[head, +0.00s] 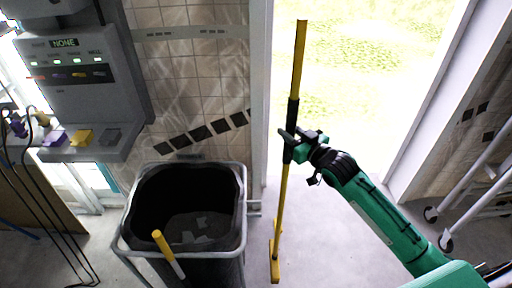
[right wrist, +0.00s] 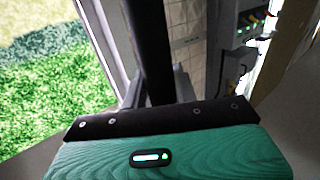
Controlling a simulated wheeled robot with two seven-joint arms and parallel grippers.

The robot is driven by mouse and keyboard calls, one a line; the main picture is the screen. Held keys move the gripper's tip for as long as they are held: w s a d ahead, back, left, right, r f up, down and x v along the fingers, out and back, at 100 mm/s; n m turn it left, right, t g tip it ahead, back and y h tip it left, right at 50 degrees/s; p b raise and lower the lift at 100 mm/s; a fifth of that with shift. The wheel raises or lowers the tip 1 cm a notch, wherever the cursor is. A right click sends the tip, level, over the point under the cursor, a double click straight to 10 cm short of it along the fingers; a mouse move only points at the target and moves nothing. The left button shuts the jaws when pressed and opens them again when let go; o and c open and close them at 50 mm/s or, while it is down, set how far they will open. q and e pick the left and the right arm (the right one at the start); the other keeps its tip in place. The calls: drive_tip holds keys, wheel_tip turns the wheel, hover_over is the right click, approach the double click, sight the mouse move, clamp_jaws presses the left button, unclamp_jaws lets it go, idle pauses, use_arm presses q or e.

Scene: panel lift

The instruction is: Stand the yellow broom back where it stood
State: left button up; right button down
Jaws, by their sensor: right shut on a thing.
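The yellow broom (head: 281,205) stands nearly upright in the head view, tilted slightly, in front of the bright doorway. Its yellow foot (head: 275,272) is at the grey floor; I cannot tell whether it touches. My right gripper (head: 290,143) is shut on the broom's black grip section, above mid-height. In the right wrist view the dark shaft (right wrist: 152,50) rises from between the jaws of the right gripper (right wrist: 160,105). My left gripper is not in view.
A black bin (head: 185,205) in a grey metal frame stands left of the broom, with a yellow-and-white stick (head: 167,253) over its front. A grey wall panel (head: 85,80) hangs at upper left. A white-railed wheeled cart (head: 470,190) is at right. Floor between broom and cart is partly clear.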

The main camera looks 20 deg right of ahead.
drive_tip(key=w+a+p, duration=0.2)
drive_tip(key=w+a, duration=0.1)
drive_tip(key=a, duration=0.6)
wheel_tip(320, 180, down, 7)
drive_tip(key=p, duration=0.2)
drive_tip(key=shift+s+a+p, duration=0.15)
drive_tip(key=shift+a+p, duration=0.2)
drive_tip(key=c, duration=1.1)
unclamp_jaws()
drive_tip(key=shift+f, duration=0.1)
drive_tip(key=shift+s, duration=0.1)
drive_tip(key=b+v, duration=0.2)
drive_tip(key=v, duration=1)
drive_tip(key=shift+b, duration=0.35)
